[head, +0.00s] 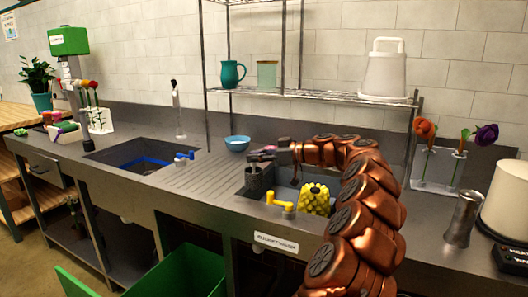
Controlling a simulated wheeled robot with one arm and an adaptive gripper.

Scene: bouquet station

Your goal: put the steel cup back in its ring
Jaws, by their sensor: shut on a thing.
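My gripper (282,151) is at the end of my copper-coloured arm, above the left part of the right-hand sink. It is shut on a small grey thing (261,157), too small and partly covered to identify surely as the steel cup. Just below it is a dark grey, cup-shaped container (258,182) at the sink's left side. I cannot tell whether the two touch. A tall steel cup-like vessel (463,220) stands upright on the counter at the far right, away from my gripper. I cannot make out a ring.
A yellow knobbly block (315,199) and a yellow tap (281,202) are close to my arm at the right sink. A blue bowl (237,143) sits behind. The wire shelf (330,97) hangs above. The ribbed drainboard (197,172) is clear.

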